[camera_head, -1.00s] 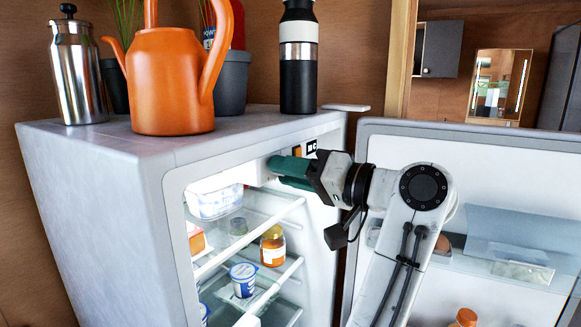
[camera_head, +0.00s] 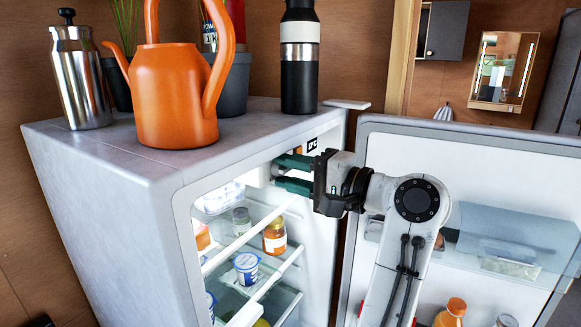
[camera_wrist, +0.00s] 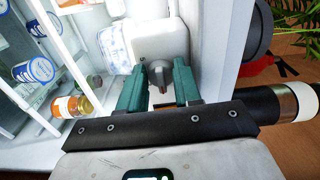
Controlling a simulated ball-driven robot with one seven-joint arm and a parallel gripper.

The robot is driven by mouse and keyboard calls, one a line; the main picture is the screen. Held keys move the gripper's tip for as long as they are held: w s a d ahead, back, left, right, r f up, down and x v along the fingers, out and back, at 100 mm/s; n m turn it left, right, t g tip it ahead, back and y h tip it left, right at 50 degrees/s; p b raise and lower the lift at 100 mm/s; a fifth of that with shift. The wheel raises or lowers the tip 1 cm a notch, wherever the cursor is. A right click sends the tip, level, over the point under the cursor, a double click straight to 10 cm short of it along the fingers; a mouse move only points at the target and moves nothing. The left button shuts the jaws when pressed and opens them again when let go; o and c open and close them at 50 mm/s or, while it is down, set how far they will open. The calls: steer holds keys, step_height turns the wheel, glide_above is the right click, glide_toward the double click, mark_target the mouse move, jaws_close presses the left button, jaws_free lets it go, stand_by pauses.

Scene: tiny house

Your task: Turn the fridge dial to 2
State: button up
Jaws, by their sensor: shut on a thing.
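The fridge (camera_head: 110,195) stands with its door (camera_head: 400,140) swung open to the right. In the wrist view the grey round dial (camera_wrist: 160,72) sits on a white housing (camera_wrist: 150,35) inside the fridge. My gripper (camera_head: 276,172) reaches into the upper part of the fridge opening, its two green fingers one above the other. In the wrist view my gripper (camera_wrist: 162,70) has a fingertip on either side of the dial and is shut on it. In the head view the fingers and fridge top hide most of the dial.
An orange watering can (camera_head: 175,100), a steel press (camera_head: 82,80) and a black bottle (camera_head: 299,75) stand on the fridge. Shelves below my gripper hold an orange jar (camera_head: 274,237) and a blue-and-white cup (camera_head: 246,267). The open door is close to my arm on the right.

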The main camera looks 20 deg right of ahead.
steer(key=shift+d+f, duration=0.1)
stand_by(0.4)
steer(key=o, duration=0.9)
steer(key=shift+o, duration=0.5)
